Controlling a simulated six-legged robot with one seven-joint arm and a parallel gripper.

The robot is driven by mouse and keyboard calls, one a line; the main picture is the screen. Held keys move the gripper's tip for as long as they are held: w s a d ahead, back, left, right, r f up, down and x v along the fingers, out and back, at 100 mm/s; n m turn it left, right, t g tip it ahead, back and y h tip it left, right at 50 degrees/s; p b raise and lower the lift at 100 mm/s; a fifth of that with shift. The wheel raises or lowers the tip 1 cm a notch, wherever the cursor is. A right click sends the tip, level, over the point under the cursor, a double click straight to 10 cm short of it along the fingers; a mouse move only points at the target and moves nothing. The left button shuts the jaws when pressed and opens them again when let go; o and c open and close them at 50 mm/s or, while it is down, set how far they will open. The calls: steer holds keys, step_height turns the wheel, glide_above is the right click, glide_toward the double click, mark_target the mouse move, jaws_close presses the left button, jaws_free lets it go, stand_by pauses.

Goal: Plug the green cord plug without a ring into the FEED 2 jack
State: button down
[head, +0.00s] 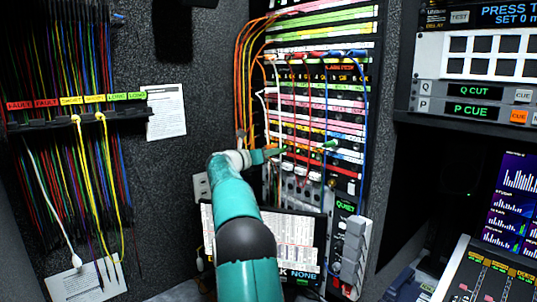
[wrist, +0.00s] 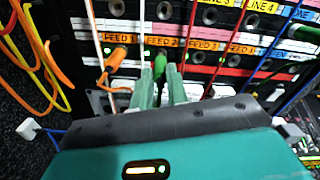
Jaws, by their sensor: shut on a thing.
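In the wrist view, my gripper (wrist: 161,78) is shut on a green plug (wrist: 160,66), which stands upright in the picture between the two fingertips. The plug's tip is just under the FEED 2 label (wrist: 163,42), in line with that jack, which it hides. I cannot tell whether the tip is inside the jack. No ring shows on the visible part of the plug. In the head view, my gripper (head: 275,152) is at the lower left of the patch panel (head: 345,115), and the plug there is too small to make out.
An orange plug (wrist: 117,57) sits at FEED 1, left of my gripper. The FEED 3 jack (wrist: 197,58) looks empty. White, red and blue cords hang across the panel close by. A monitor (head: 305,245) stands below, and a cord rack (head: 85,118) hangs at the left.

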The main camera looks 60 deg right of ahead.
steer(key=shift+x, duration=1.1)
steer(key=c, duration=1.3)
jaws_free()
steer(key=shift+a, duration=0.15)
steer(key=v, duration=1.3)
steer(key=shift+a, duration=0.25)
steer(key=shift+w, duration=0.15)
steer(key=shift+a, duration=0.1)
